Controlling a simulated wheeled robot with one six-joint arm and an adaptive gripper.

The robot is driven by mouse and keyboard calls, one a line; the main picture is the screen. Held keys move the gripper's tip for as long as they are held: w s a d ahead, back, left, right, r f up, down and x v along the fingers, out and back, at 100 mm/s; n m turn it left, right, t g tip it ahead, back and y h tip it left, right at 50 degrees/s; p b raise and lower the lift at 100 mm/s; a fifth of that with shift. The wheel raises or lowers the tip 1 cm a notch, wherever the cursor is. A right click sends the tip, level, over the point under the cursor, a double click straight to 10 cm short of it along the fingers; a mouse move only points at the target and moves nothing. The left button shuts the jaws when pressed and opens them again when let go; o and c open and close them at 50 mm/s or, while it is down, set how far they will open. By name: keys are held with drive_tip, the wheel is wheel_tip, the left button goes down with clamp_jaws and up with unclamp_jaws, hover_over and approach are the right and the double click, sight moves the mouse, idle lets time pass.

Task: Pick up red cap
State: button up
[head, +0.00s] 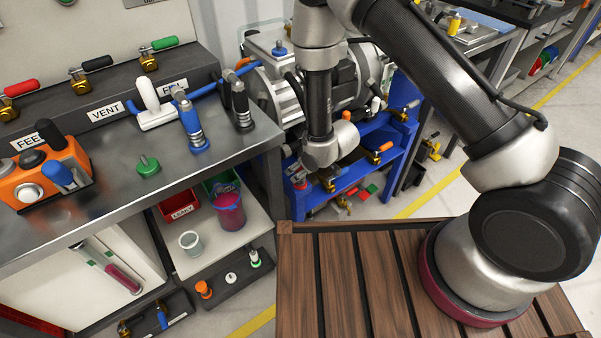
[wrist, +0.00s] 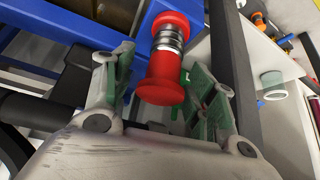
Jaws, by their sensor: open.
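The red cap (wrist: 165,78) shows in the wrist view as a red cylinder with a silver ringed middle and a wider red far end. It lies between the two green-padded fingers of my gripper (wrist: 165,68), which stand apart. A gap shows on the left side; on the right the cap is close to the pads, and I cannot tell if they touch. In the head view my wrist (head: 325,152) hangs in front of the blue rack (head: 352,188) and hides most of the gripper and the spot below it.
Left of my arm is a steel bench (head: 215,150) with a green knob (head: 148,165) and blue and black handles. Below it, a shelf holds a magenta cup (head: 229,208) and a red bin (head: 180,207). A motor housing (head: 290,75) stands behind the wrist.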

drive_tip(key=x, duration=0.3)
drive_tip(key=shift+w+a+f, duration=0.1)
drive_tip(key=shift+w+a, duration=0.05)
drive_tip(key=shift+a, duration=0.1)
drive_tip(key=c, duration=1.2)
drive_tip(key=shift+r, duration=0.2)
drive_tip(key=shift+c, duration=0.2)
